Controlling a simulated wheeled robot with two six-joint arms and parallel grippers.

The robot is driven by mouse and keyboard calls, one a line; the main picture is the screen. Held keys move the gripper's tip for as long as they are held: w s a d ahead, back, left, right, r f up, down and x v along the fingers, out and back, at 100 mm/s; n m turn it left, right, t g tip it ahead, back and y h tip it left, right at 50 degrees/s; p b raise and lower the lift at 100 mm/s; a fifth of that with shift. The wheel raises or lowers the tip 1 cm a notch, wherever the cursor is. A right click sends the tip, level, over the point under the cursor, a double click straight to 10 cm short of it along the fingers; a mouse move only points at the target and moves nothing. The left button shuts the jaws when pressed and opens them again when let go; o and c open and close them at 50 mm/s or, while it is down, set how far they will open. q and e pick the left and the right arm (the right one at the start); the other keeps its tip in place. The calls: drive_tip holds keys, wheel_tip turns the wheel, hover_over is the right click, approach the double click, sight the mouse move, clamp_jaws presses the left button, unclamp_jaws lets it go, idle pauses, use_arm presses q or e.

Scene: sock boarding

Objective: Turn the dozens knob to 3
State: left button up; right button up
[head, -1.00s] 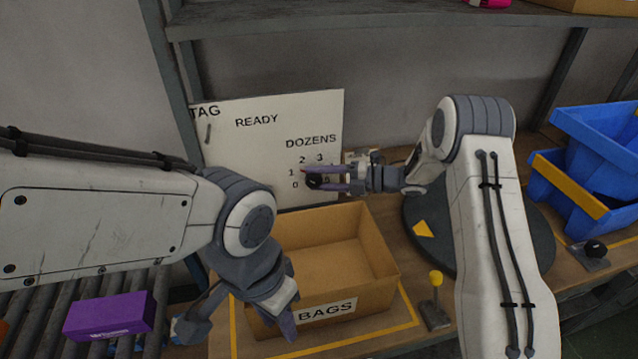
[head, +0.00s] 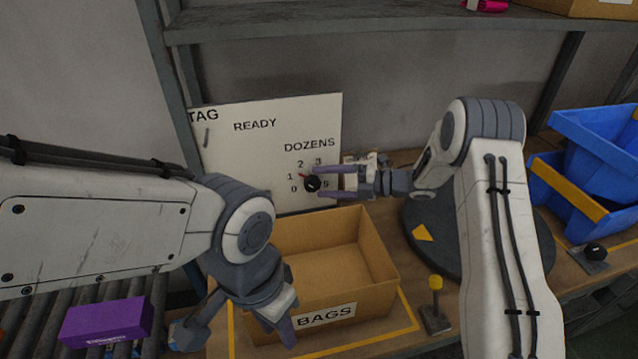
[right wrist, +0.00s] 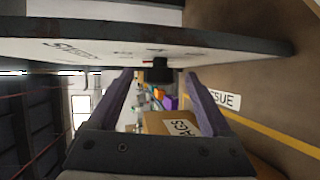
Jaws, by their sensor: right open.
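The black dozens knob (head: 313,184) is on the white panel (head: 237,160), among the numbers 0, 1, 2, 3 and others partly hidden. Its red pointer (head: 303,175) points up-left, around the 1; I cannot tell the exact setting. My right gripper (head: 320,182) is open, its purple fingers above and below the knob with gaps. In the right wrist view the knob (right wrist: 158,73) lies between the open fingertips, just beyond them. My left gripper (head: 286,326) hangs over the front-left of the bags box; its jaw state is unclear.
An open cardboard box marked BAGS (head: 327,316) stands below the panel. A yellow-topped lever (head: 435,283) is to its right. Blue bins (head: 590,155) stand at the far right. A purple box (head: 107,322) lies on rollers (head: 60,292) at left. A shelf (head: 380,24) spans above.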

drive_tip(key=b+v, duration=0.1)
drive_tip(key=v, duration=0.7)
drive_tip(key=shift+d, duration=0.2)
